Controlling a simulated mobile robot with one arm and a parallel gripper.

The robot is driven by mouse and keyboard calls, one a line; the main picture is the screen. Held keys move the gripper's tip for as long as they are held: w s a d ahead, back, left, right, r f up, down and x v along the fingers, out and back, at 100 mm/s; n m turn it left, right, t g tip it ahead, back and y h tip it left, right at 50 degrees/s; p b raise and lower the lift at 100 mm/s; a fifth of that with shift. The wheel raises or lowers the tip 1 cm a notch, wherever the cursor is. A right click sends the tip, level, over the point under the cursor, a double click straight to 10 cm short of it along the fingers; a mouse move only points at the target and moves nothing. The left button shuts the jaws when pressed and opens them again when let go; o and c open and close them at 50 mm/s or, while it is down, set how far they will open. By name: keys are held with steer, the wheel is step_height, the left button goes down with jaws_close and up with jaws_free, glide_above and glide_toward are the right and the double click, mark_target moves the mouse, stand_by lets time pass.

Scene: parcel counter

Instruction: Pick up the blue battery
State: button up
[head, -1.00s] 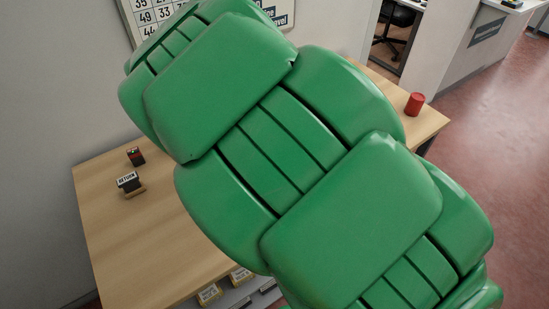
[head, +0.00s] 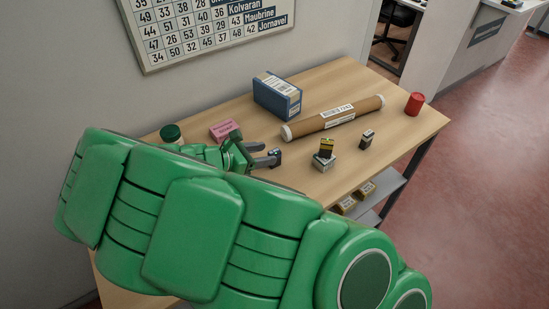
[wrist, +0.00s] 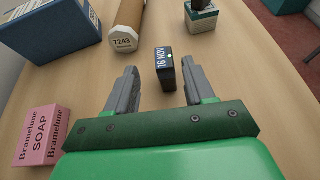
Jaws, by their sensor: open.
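A small dark block (wrist: 165,69) with a white "16 NOV" label and a green dot stands in the wrist view. In the head view the block (head: 275,157) looks dark blue, partly hidden by a finger. It may be the blue battery; I cannot be sure. My gripper (wrist: 158,70) is open, with one finger to each side of the block. The block sits between the fingertips, nearer the right finger; I cannot tell whether they touch. My gripper also shows in the head view (head: 265,154), low over the table.
On the table (head: 405,138) are a blue box (head: 277,96), a cardboard tube (head: 335,118), a pink soap box (head: 224,129), a green-lidded jar (head: 171,134), a yellow-topped item on a small block (head: 325,155), another dark block (head: 367,138) and a red can (head: 414,104).

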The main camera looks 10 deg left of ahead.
mark_target(272, 152)
steer(key=shift+d+r+x, duration=0.1)
steer(key=shift+d+x, duration=0.05)
steer(key=shift+x, duration=1.4)
steer(key=shift+d+r+x, duration=0.15)
steer(key=shift+x, duration=1.35)
steer(key=shift+s, duration=0.15)
jaws_close()
